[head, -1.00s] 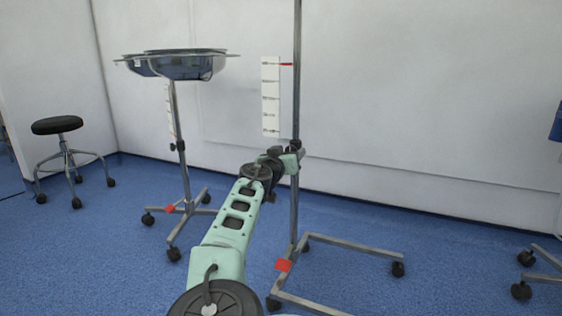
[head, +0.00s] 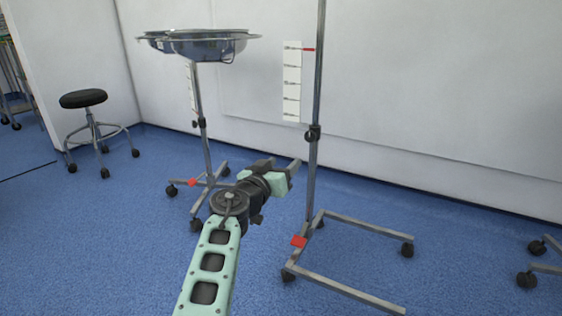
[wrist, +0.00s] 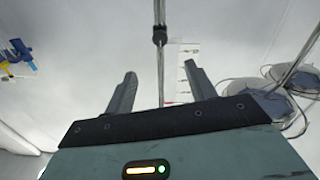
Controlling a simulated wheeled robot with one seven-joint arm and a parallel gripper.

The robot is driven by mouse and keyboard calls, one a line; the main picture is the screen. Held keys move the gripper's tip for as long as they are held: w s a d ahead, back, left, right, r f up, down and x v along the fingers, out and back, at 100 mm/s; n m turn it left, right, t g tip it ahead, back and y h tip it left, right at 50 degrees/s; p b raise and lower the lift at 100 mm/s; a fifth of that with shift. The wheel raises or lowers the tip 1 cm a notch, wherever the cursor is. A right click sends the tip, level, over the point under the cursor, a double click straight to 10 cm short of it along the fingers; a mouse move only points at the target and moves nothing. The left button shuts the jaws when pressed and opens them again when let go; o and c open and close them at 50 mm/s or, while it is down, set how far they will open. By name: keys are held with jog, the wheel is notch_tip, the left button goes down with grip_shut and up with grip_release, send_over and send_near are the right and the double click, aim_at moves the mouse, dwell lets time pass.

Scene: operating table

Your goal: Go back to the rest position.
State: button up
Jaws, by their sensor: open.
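My gripper (head: 293,172) is at the end of my mint-green arm, low in the middle of the head view, in front of the blue floor and left of a metal pole stand (head: 316,150). In the wrist view my gripper (wrist: 160,82) has its two fingers spread wide apart with nothing between them. The pole stand (wrist: 160,60) rises behind the gap in that view, beyond the fingers. Whether the gripper is near the pole in depth is hard to tell.
A basin stand (head: 208,46) stands behind and left of my arm. A black stool (head: 84,99) is farther left. The pole stand's base (head: 350,290) spreads over the floor at the right. A white wall (head: 440,90) closes the back. Open floor (head: 90,240) lies at the left.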

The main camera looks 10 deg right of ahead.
dwell(0.3)
jog(key=s+d+f+m+g+p, duration=0.1)
jog(key=s+d+f+g, duration=0.3)
jog(key=d, duration=0.4)
jog(key=s+d+f+m+g+p, duration=0.1)
jog(key=d+f+g+p, duration=0.1)
jog(key=d+f+g, duration=0.45)
jog(key=s+a+f+n+g+y+p, duration=0.1)
jog(key=s+n+g+y+p, duration=0.3)
jog(key=s, duration=1.1)
jog(key=s+a+r+n+y+p, duration=0.2)
jog(key=s+a+r+n+y, duration=0.25)
jog(key=s+r, duration=0.6)
jog(key=s+a+r+n+y+p, duration=0.3)
jog(key=s+r+n, duration=0.4)
jog(key=r, duration=0.6)
notch_tip(320, 180, up, 38)
jog(key=a+m+p, duration=0.1)
jog(key=p, duration=3.6)
jog(key=shift+s+f, duration=0.25)
jog(key=shift+s, duration=0.05)
